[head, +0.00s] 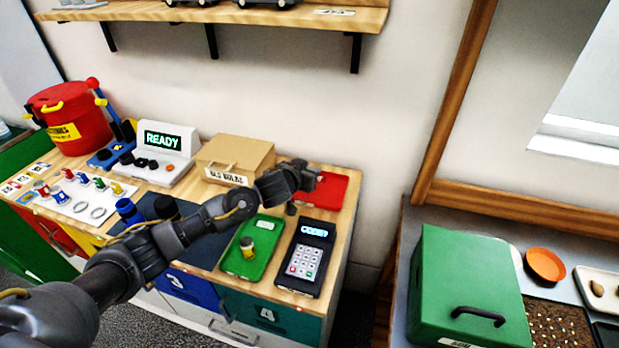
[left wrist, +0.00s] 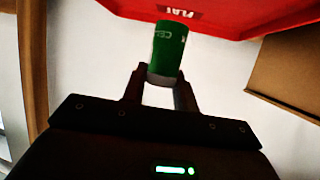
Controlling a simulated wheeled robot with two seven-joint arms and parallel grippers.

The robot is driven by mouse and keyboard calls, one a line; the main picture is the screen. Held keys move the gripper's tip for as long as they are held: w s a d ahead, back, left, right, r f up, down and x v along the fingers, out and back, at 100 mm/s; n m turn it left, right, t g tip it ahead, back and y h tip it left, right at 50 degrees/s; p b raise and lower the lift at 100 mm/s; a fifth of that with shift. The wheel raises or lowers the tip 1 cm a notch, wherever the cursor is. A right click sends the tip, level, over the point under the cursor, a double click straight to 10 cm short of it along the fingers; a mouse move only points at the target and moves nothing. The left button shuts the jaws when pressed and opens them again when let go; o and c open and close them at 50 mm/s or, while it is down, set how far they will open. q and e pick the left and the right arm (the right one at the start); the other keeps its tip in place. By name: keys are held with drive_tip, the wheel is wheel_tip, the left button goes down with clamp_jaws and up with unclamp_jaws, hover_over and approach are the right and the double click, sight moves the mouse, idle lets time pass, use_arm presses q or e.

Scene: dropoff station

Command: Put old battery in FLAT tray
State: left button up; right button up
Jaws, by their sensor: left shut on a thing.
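The red tray (head: 332,190) lies at the back right of the wooden counter. In the left wrist view the red tray (left wrist: 235,14) carries the label FLAT and fills the top edge. My left gripper (head: 303,178) is beside the tray's left side in the head view, and its arm crosses the counter. In the left wrist view my left gripper (left wrist: 160,88) is shut on a green battery (left wrist: 168,48), whose far end overlaps the tray's edge in the picture. The held battery is not clear in the head view. My right gripper is not in view.
A green tray (head: 235,262) holds a small battery-like cylinder (head: 247,247). A keypad device (head: 306,256) stands right of it. A cardboard box (head: 235,155) is behind my arm. A READY display unit (head: 160,150) and a red bin (head: 72,118) stand further left.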

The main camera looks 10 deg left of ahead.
use_arm(q)
drive_tip(key=shift+w+f, duration=0.15)
drive_tip(key=shift+f, duration=0.05)
wheel_tip(320, 180, down, 3)
drive_tip(key=shift+w+r+p, duration=0.1)
drive_tip(key=shift+w+p, duration=0.05)
drive_tip(key=shift+p, duration=0.55)
drive_tip(key=shift+f, duration=0.25)
drive_tip(key=shift+f, duration=0.1)
drive_tip(key=shift+f, duration=0.15)
drive_tip(key=o, duration=1.1)
drive_tip(key=shift+c, duration=0.2)
